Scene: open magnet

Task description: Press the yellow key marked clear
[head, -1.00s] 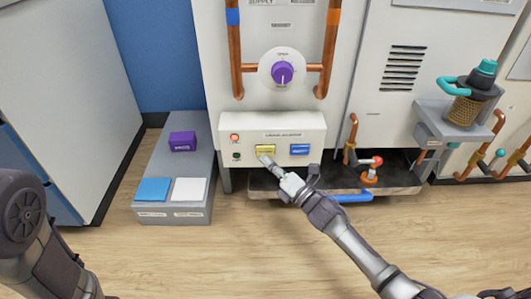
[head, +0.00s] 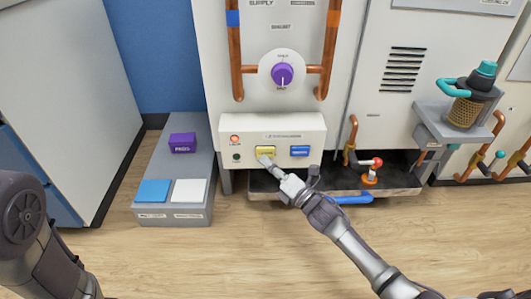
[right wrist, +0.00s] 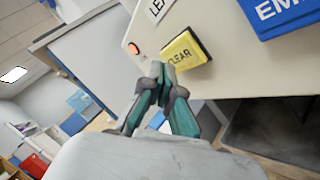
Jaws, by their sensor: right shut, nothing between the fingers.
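The yellow key (head: 265,151) sits on the white control box (head: 225,127) in the head view, left of a blue key (head: 300,151). In the right wrist view the yellow key (right wrist: 185,50) reads CLEAR. My right gripper (head: 266,161) is shut and empty, its tips at the lower edge of the yellow key. In the right wrist view the fingertips (right wrist: 157,72) are just at the key's lower left; I cannot tell whether they touch it. A red-orange lamp (right wrist: 133,48) glows left of the key. My left gripper is not in view; only my left arm shows.
A purple dial (head: 282,73) sits between copper pipes above the box. A grey bench (head: 175,218) at left holds a purple block (head: 182,142), a blue pad (head: 153,190) and a white pad (head: 189,190). A dark tray (head: 400,182) with a valve is at right.

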